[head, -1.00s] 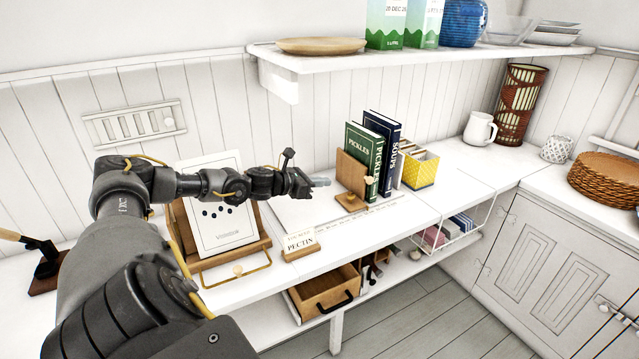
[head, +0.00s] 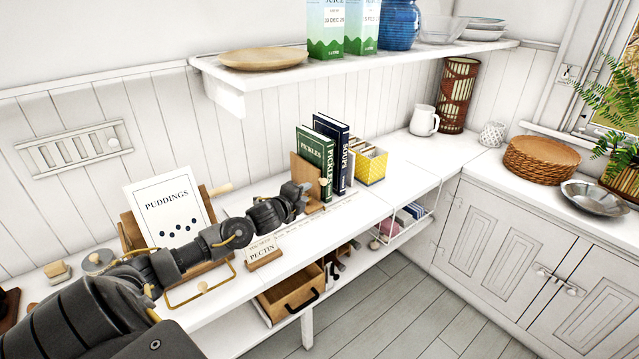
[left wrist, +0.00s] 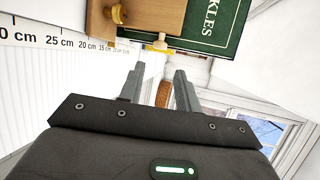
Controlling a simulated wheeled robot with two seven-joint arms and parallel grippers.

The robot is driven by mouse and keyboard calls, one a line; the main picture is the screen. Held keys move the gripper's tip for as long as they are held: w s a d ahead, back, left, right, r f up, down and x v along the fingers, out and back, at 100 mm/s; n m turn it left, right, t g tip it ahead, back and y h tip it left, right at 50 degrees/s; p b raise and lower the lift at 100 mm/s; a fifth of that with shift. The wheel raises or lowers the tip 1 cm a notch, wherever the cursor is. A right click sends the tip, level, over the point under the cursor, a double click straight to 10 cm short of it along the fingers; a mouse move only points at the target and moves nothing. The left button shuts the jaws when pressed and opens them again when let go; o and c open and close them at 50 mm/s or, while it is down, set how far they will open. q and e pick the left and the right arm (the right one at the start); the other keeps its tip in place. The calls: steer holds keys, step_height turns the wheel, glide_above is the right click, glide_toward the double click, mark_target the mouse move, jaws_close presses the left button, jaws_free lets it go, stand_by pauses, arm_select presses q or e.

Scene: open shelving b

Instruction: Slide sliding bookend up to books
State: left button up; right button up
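The sliding bookend (head: 303,178) is a wooden plate with a small knob, standing upright at the left of the books on the white counter. The green PICKLES book (head: 314,150) and the dark blue SOUPS book (head: 341,130) stand just right of it. I cannot tell whether the plate touches the green book. My left gripper (head: 305,192) is close to the bookend's left, near side and partly hides its base. In the left wrist view, its fingers (left wrist: 159,70) are apart and empty, with the bookend (left wrist: 150,18) and green cover (left wrist: 215,20) beyond them. My right gripper is out of view.
A yellow box (head: 371,168) stands right of the books. A PECTIN card (head: 263,253) and a PUDDINGS card on a stand (head: 168,210) are to the left. A ruler strip (left wrist: 60,40) runs beside the bookend. A shelf (head: 350,62) overhangs the counter.

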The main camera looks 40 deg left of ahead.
mark_target(322, 183)
arm_select(q)
steer(key=b+x, duration=0.6)
steer(key=x, duration=0.3)
steer(key=shift+f, duration=0.15)
steer(key=shift+b+x, duration=0.65)
steer(key=shift+x, duration=0.25)
steer(key=shift+w, duration=0.1)
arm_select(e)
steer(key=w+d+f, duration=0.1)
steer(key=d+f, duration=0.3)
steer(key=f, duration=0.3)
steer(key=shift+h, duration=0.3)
arm_select(q)
steer(key=shift+c, duration=0.4)
